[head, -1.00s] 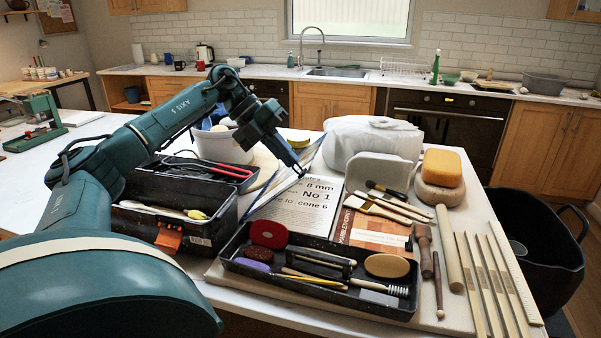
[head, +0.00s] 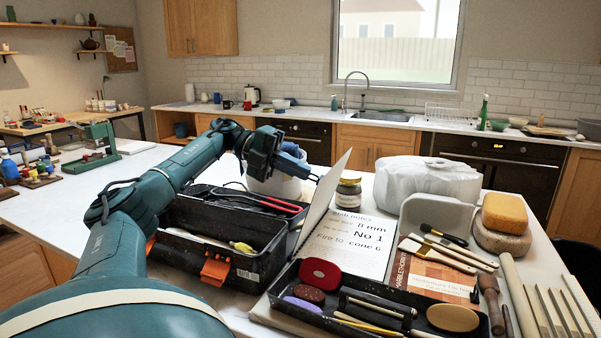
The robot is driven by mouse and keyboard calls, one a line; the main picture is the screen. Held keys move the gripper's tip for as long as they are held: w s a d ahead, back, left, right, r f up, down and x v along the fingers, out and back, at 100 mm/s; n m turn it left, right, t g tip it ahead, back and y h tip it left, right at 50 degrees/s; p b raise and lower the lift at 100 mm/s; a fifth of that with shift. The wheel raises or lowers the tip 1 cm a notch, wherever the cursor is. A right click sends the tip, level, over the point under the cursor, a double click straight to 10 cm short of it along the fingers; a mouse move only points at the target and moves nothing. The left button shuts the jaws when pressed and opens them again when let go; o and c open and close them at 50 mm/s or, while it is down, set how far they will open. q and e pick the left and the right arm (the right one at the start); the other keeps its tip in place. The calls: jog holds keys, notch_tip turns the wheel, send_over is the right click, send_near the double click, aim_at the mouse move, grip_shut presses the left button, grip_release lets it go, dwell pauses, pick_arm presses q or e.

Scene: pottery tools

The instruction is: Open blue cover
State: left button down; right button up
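An open notebook lies on the table, its printed page (head: 352,240) facing up with large text. Its raised cover (head: 320,202) stands steeply along the page's left side, showing a pale face; no blue shows on it in this view. My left gripper (head: 313,177) is at the cover's left side, near its upper edge. Whether it touches the cover, and whether its fingers are open or shut, I cannot tell. My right gripper is not in view.
A black toolbox (head: 262,268) with an orange latch stands left of the notebook. A black tray (head: 478,324) of tools sits in front. A dark-lidded jar (head: 348,192) and a white wrapped block (head: 425,178) stand behind. Brushes lie on an orange book (head: 420,278) at right.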

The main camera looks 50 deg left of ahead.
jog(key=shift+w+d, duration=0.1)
pick_arm(q)
jog(key=c, duration=1.6)
grip_release()
